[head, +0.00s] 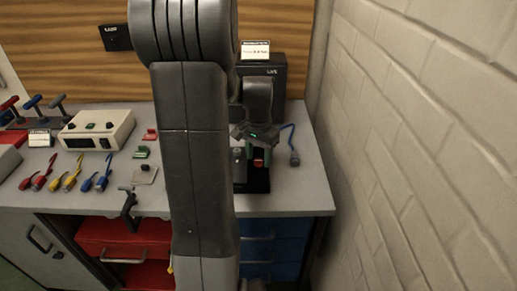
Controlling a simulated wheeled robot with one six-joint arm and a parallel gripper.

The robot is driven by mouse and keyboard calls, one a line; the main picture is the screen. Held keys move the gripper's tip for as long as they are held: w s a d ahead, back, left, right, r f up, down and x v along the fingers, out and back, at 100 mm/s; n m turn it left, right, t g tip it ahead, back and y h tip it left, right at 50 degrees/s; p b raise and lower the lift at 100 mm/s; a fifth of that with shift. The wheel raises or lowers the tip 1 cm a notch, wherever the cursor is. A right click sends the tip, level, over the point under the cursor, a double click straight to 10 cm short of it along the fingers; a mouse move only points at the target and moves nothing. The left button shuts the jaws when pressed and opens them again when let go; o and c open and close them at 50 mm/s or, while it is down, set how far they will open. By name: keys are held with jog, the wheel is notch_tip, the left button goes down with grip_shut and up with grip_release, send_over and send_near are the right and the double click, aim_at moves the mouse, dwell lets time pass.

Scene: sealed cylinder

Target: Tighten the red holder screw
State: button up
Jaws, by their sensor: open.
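A small red part (258,163), which looks like the red holder screw, shows low on a black stand (262,183) at the right of the bench. My gripper (262,152) is open, fingers pointing down, just above and around the line of the red part. I cannot tell whether the fingers touch it. A grey round part (238,153) stands beside it on the left. My arm hides the middle of the bench and part of the stand.
A dark box (270,75) with a label stands behind the gripper. The brick wall (420,150) is close on the right. On the left are a beige device (97,130), coloured cables (70,180), red and green blocks, and a small clamp (128,205).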

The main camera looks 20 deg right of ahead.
aim_at(258, 160)
notch_tip(258, 160, up, 14)
dwell(0.4)
jog(key=shift+f, duration=0.25)
notch_tip(258, 160, down, 14)
jog(key=shift+r, duration=0.15)
dwell(0.5)
